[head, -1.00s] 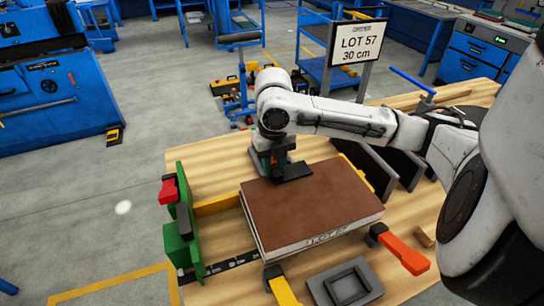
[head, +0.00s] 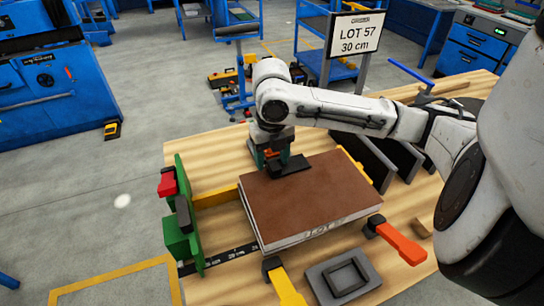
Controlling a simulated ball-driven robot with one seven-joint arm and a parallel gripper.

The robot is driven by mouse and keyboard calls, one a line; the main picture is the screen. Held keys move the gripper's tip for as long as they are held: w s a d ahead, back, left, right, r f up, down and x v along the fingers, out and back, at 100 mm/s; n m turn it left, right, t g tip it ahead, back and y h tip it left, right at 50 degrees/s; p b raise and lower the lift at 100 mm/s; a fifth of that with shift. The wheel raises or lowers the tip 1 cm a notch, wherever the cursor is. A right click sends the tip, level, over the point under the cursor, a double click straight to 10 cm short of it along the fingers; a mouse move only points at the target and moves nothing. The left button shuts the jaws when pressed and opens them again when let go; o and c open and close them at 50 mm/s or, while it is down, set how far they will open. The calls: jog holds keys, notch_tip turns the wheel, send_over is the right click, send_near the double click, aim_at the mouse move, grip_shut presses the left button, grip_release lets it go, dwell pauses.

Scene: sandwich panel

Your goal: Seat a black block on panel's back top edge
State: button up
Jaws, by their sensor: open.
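The brown-topped panel (head: 305,200), with white sides and LOT 57 lettering on its front, lies flat on the wooden bench. A black block (head: 290,166) is at the panel's back top edge, near its back left part. My gripper (head: 274,158) is right at the block's left end, behind the panel's back edge. It is open; its fingertips are partly hidden, and I cannot tell whether they touch the block. A grey tray (head: 313,279) with a dark recess stands at the bench's front, right of the yellow clamp.
A green fence (head: 190,215) with a red-handled clamp (head: 167,184) stands left of the panel. An orange clamp (head: 400,241) and a yellow clamp (head: 284,285) are at its front. Dark upright plates (head: 378,163) stand behind right. Bare bench (head: 210,165) shows at back left.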

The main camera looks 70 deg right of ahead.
notch_tip(320, 180, up, 11)
dwell(0.7)
jog(key=shift+f, duration=0.2)
